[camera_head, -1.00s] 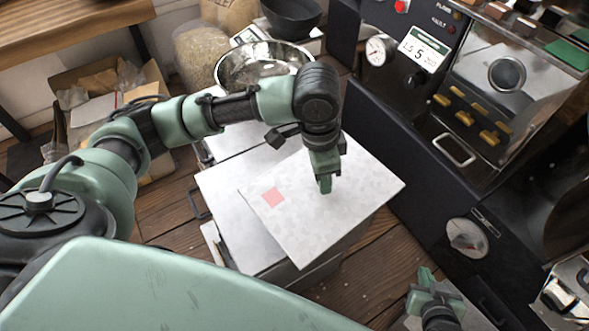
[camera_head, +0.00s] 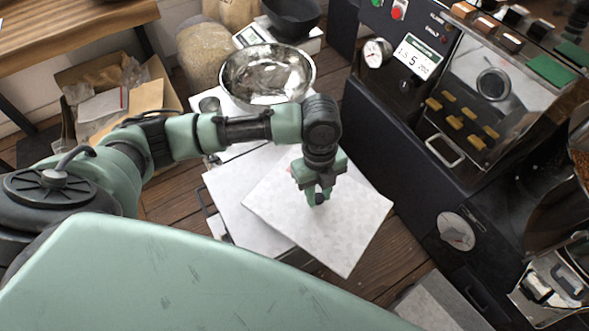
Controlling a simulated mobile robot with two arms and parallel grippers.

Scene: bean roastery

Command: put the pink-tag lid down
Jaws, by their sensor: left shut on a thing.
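The lid (camera_head: 345,235) is a flat, square, off-white speckled panel. It lies roughly level over a white box-like unit (camera_head: 228,190), turned at an angle to it and overhanging its right side. I cannot tell whether the lid touches the unit's top. My left gripper (camera_head: 318,196) points down at the middle of the lid and is shut on it, with the grip point partly hidden by the fingers. The pink tag is not visible now. My right gripper is not in view.
A steel bowl (camera_head: 266,74) stands behind the unit, near a scale with a dark bowl (camera_head: 290,15). The dark roaster (camera_head: 410,150) stands close on the right. An open cardboard box (camera_head: 150,95) is at the left. Wooden floor (camera_head: 405,250) shows between unit and roaster.

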